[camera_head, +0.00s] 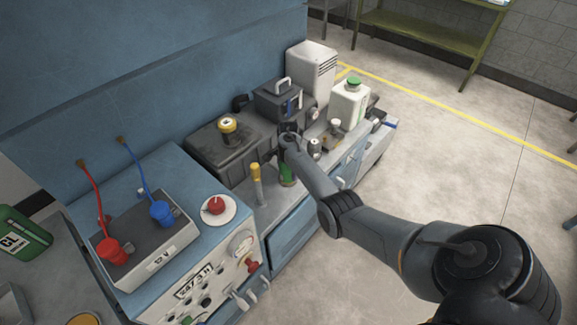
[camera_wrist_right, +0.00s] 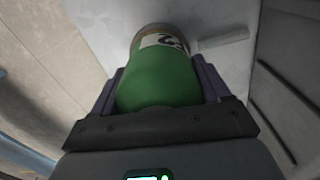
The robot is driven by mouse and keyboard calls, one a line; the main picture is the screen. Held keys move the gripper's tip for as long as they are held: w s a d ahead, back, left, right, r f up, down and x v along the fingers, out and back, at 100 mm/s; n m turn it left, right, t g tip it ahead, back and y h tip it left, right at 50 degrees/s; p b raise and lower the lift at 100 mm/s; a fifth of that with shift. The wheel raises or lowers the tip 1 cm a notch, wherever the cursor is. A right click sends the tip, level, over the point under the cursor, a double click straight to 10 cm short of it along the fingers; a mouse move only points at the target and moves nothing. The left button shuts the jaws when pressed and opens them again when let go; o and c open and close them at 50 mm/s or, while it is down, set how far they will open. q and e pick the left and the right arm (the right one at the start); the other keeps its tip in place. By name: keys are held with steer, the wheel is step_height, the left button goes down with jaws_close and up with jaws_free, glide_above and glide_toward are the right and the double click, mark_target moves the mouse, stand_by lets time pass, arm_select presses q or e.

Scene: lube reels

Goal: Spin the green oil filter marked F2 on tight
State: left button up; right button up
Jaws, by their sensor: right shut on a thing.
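The green oil filter (camera_wrist_right: 158,78) fills the middle of the right wrist view, with a pale label and part of a dark "2" at its far end. My right gripper (camera_wrist_right: 160,90) is shut on it, one finger on each side. In the head view a green piece of the filter (camera_head: 287,176) shows low beside my right arm, above the grey bench top; the arm hides the rest. I cannot tell whether the filter touches its mount. My left gripper is not in view.
A yellow-capped tube (camera_head: 256,183) stands left of the filter. A dark box (camera_head: 210,150) with a yellow-ringed cap lies behind. A white green-capped bottle (camera_head: 349,105) and small fittings (camera_head: 315,148) are to the right. The blue cabinet with hoses (camera_head: 150,240) is at left.

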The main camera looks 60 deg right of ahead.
steer(key=shift+m, duration=0.7)
steer(key=shift+m+p, duration=0.3)
steer(key=shift+m, duration=0.9)
steer(key=m, duration=0.2)
steer(key=shift+s+d+f+m, duration=0.1)
steer(key=shift+m, duration=0.3)
steer(key=o, duration=1.3)
steer(key=shift+s+d, duration=0.1)
steer(key=shift+d, duration=0.1)
steer(key=shift+c, duration=0.2)
steer(key=shift+a, duration=0.15)
